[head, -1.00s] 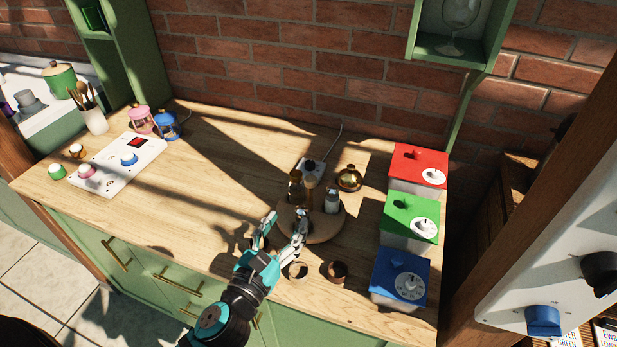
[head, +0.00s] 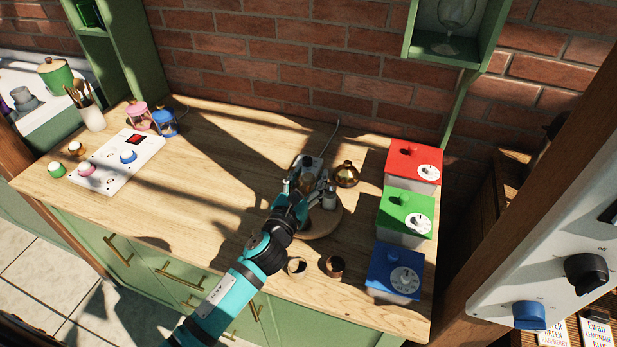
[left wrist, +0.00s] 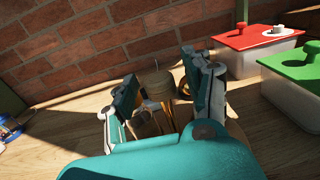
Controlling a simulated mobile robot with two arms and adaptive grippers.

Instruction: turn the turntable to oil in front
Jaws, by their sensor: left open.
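The round wooden turntable (head: 325,224) stands near the counter's right half, partly hidden under my left arm. A white-bodied shaker (head: 329,201) stands on its right side. A bottle with a brownish top (head: 306,183) is on it, mostly hidden by my gripper. My left gripper (head: 308,186) is open over the turntable, its fingers on either side of the bottle. In the left wrist view, the open fingers (left wrist: 168,98) have a round brown top (left wrist: 160,84) and darker bottle parts between or beyond them. Contact cannot be told. My right gripper is out of view.
A brass pot (head: 346,175) stands just behind the turntable. Two small cups, one pale (head: 297,267) and one brown (head: 334,266), stand in front. Red (head: 412,165), green (head: 405,215) and blue (head: 394,272) lidded boxes line the right. The counter's left middle is clear.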

